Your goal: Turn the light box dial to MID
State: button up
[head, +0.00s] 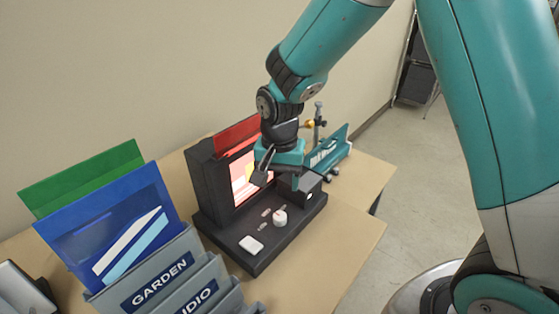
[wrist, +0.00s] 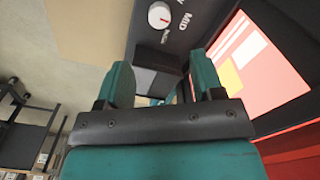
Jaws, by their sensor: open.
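The black light box (head: 207,178) stands on the table with its screen (head: 243,178) lit. Its white dial (head: 280,217) is on the low front base. In the wrist view the dial (wrist: 160,15) is near the top edge and bears a red mark, beside the printed word MID (wrist: 190,22). I cannot tell surely which label the mark faces. My gripper (head: 281,181) is open and empty in front of the screen, above the base and apart from the dial. In the wrist view its fingers (wrist: 162,82) lie below the dial.
A white button (head: 251,245) is on the base left of the dial. A grey file holder (head: 190,270) labelled GARDEN, with blue (head: 115,235) and green (head: 85,178) folders, stands at the left. A teal device (head: 330,150) is behind the gripper. The table front right (head: 335,240) is clear.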

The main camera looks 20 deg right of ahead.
notch_tip(320, 180, up, 6)
dwell(0.6)
jog(key=s+a+r+n+y, duration=0.2)
jog(key=s+r+n, duration=0.2)
jog(key=s, duration=0.6)
jog(key=s+a+r+n+y, duration=0.2)
jog(key=s+r+n, duration=0.2)
jog(key=s+n, duration=0.5)
jog(key=shift+s+a+n, duration=0.3)
jog(key=shift+s, duration=0.65)
